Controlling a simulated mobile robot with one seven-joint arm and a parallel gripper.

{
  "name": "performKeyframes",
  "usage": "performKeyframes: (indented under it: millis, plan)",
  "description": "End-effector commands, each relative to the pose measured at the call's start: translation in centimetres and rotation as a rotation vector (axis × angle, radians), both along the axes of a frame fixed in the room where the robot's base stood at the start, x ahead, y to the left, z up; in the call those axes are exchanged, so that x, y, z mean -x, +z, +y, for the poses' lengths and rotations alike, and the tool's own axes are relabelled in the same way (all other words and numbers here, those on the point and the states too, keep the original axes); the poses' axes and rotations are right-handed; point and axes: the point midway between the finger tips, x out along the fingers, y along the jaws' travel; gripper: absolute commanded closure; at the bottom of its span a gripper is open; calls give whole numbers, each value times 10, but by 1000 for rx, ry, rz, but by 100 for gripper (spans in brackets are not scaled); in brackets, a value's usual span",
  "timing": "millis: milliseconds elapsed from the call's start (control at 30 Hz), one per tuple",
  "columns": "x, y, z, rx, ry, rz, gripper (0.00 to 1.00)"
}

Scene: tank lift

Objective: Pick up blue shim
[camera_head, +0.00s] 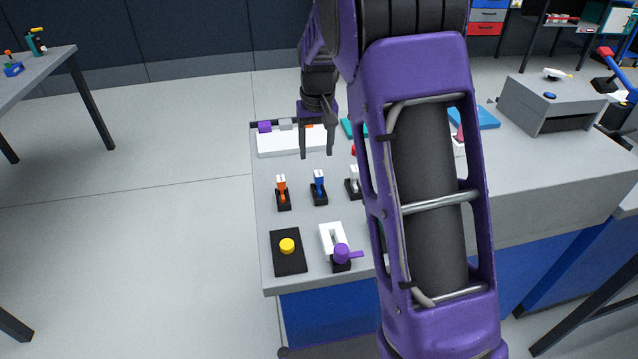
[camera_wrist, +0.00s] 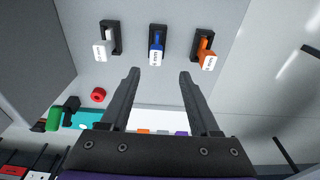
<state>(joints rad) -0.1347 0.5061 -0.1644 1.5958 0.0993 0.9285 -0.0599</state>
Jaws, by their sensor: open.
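The blue shim (camera_head: 319,187), with a white label at its top, stands upright in a small black holder (camera_head: 320,200) on the grey table. It also shows in the wrist view (camera_wrist: 157,42), in the middle of a row of three. My gripper (camera_head: 317,155) is open and empty above the table, apart from the shim. In the wrist view my gripper (camera_wrist: 160,74) has its fingertips spread, with the blue shim beyond the gap between them.
An orange shim (camera_head: 281,190) and a white shim (camera_head: 353,182) stand in holders on either side. A white tray (camera_head: 282,143) lies behind. A black plate with a yellow knob (camera_head: 287,246) and a purple-handled white fixture (camera_head: 342,252) are at the table's front.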

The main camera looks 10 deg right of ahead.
Motion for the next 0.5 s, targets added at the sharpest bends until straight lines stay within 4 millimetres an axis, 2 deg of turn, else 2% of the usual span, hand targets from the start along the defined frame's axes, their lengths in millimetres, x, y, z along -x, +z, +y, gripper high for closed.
performKeyframes:
  millis: [33, 133, 367, 500]
  plan:
    - [-1, -12, 0, 0, 0, 3, 38]
    - [-3, -27, 0, 0, 0, 2, 38]
    - [-4, -39, -1, 0, 0, -1, 38]
    - [-3, -53, -4, 0, -1, 1, 38]
